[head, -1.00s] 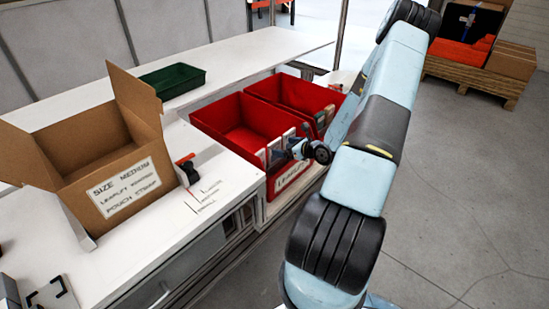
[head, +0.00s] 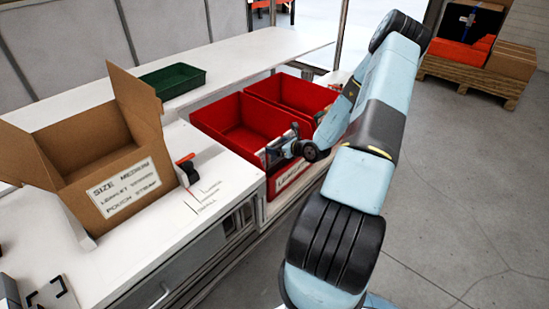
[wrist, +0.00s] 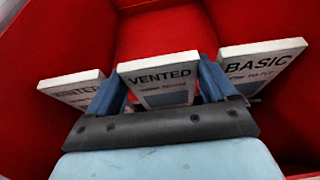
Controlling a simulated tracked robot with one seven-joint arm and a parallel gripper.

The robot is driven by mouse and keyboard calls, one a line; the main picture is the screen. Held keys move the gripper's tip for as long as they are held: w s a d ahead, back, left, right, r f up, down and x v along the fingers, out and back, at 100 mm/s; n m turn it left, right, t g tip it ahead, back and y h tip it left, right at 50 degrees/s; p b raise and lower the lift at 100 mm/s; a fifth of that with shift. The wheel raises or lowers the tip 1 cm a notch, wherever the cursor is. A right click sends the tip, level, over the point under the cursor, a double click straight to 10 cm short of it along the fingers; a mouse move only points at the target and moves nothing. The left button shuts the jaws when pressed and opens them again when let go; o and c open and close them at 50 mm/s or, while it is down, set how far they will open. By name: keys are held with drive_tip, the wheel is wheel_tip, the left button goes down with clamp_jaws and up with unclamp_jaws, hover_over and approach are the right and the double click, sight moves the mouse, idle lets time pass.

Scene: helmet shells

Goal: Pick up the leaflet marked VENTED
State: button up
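The leaflet marked VENTED (wrist: 160,78) stands upright in the middle of a row of three in the wrist view. My gripper (wrist: 162,72) has its two blue fingers apart, one beside each side edge of this leaflet. Whether the fingers touch it I cannot tell. The leaflet marked BASIC (wrist: 258,66) is to the right, and another leaflet (wrist: 75,90) with a partly covered label is to the left. In the head view my gripper (head: 284,148) is at the near side of a red bin (head: 232,128), and the leaflets there are mostly hidden.
A second red bin (head: 310,95) stands behind the first. An open cardboard box (head: 125,190) marked SIZE MEDIUM stands on the white bench (head: 150,255) at the left. A green tray (head: 172,81) lies at the back. The red bin walls close in around my gripper.

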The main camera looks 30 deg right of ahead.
drive_tip(key=c, duration=0.7)
